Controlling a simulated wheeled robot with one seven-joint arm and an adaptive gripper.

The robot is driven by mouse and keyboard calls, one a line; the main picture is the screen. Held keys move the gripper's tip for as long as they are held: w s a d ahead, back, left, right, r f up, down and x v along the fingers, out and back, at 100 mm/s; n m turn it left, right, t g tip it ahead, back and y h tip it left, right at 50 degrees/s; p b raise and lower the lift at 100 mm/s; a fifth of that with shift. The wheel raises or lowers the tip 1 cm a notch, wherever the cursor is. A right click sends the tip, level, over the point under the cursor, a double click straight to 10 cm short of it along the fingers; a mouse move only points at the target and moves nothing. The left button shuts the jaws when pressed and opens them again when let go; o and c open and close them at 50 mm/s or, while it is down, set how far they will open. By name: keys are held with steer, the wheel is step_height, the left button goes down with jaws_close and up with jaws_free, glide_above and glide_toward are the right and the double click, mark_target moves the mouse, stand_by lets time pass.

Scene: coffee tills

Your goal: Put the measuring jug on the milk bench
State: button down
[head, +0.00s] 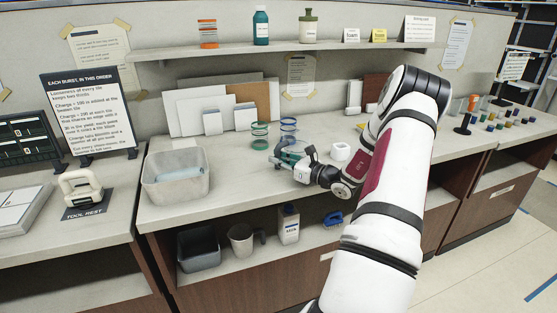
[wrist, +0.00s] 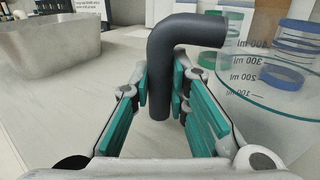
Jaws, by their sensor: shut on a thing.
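The measuring jug (wrist: 262,100) is clear, with "ml" marks and a dark bent handle (wrist: 160,75). In the wrist view its body stands to the right of my gripper (wrist: 162,100). The teal-padded fingers are shut on the handle, one on each side. In the head view my gripper (head: 284,165) is low over the middle bench (head: 220,205), and the jug (head: 291,150) shows just behind it, partly hidden. I cannot tell whether the jug touches the bench top. No label for the milk bench is readable.
A grey tub (head: 176,182) stands at the bench's left end. A white cup (head: 340,152) is to the right. Small coloured pots (head: 505,120) stand farther right. Bare bench lies in front.

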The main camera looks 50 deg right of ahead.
steer(key=shift+f, duration=0.15)
steer(key=c, duration=1.5)
jaws_free()
steer(key=shift+c, duration=0.2)
